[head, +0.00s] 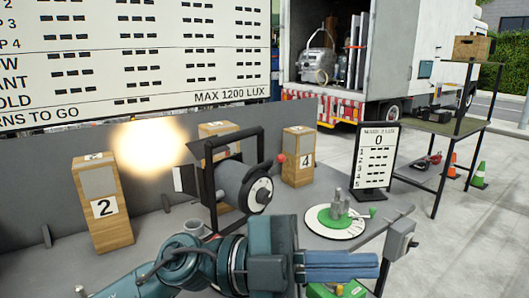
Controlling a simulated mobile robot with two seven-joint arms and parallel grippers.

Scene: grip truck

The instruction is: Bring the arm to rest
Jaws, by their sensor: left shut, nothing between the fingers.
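My left arm comes in from the bottom left, teal and dark. Its gripper (372,265) points right, low in the view in front of the workbench. Its fingers lie together and hold nothing. The gripper appears apart from the lamp and from the green and white dial, though its exact height over the bench is hard to tell. My right gripper is not in view.
A lamp (240,185) in a dark frame stands on the grey bench (165,240), near numbered wooden blocks (102,205) and a cup. A round dial (328,228) and a score sign (376,158) stand right. A truck and side table (437,125) are behind.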

